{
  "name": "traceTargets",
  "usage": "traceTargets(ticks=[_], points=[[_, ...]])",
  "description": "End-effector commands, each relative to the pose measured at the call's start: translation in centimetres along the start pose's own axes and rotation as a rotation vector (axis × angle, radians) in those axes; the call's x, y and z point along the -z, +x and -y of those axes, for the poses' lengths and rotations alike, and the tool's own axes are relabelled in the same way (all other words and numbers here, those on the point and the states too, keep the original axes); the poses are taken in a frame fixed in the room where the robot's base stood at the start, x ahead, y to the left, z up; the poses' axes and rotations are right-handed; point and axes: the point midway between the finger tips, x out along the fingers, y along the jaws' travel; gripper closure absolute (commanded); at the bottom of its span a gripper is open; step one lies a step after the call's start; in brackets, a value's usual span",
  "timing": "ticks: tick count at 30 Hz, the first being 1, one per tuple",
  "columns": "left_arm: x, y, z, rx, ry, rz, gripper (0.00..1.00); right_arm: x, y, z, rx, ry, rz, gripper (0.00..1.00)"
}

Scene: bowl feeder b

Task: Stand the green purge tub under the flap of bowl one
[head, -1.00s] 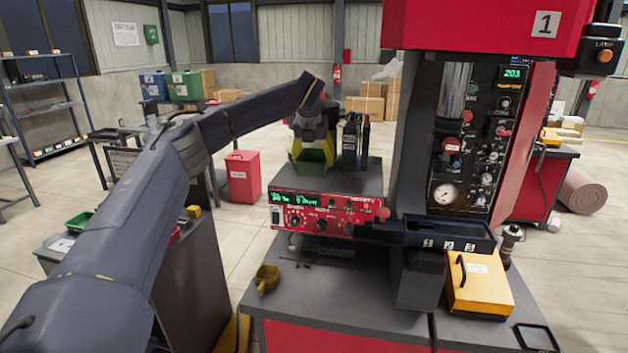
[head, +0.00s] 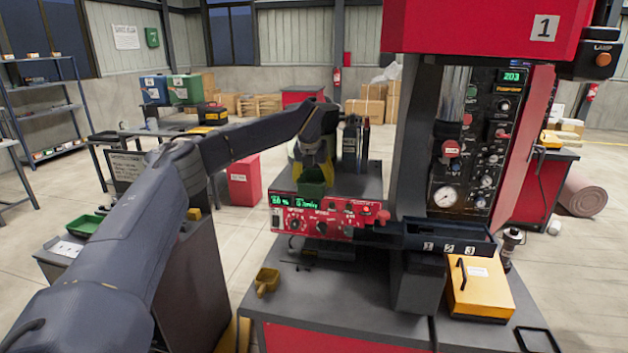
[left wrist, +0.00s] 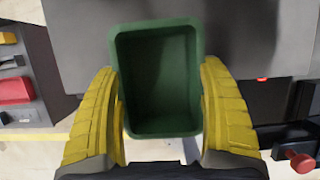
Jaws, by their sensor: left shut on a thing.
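The green purge tub (head: 312,184) is in my left gripper (head: 312,158), in front of the grey top behind the red control panel. In the left wrist view the tub (left wrist: 160,128) is empty, with its open top facing the camera. The yellow fingers of the left gripper (left wrist: 160,110) close on its two sides. A sign with the number 1 is on the red housing (head: 480,24) at upper right. I cannot make out the bowl or its flap. My right gripper is not in view.
The red control panel (head: 322,214) with lit displays is just below the tub. A dark tray (head: 448,247) labelled 1, 2, 3 and a yellow box (head: 478,290) stand to the right. A yellow scoop (head: 267,281) lies on the bench front left. The grey column (head: 410,140) stands right.

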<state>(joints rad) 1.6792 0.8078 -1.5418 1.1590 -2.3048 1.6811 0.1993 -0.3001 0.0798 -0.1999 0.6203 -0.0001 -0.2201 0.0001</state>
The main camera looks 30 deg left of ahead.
Motion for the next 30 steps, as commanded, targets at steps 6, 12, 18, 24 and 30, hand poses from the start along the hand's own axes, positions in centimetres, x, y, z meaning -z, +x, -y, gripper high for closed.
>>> traceTargets(ticks=[6,12,18,24,30], points=[[0.1,0.2,0.0,0.000,0.000,0.000,0.16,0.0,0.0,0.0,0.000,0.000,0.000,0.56],[0.1,0.2,0.0,0.000,0.000,0.000,0.01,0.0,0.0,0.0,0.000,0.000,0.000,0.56],[0.1,0.1,0.0,0.000,0.000,0.000,0.01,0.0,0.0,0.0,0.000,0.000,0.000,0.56],[-0.1,-1.5,0.0,0.000,0.000,0.003,0.01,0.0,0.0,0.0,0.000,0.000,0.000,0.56],[-0.1,-5.0,0.0,0.000,0.002,0.003,0.01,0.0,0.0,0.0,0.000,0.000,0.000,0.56]])
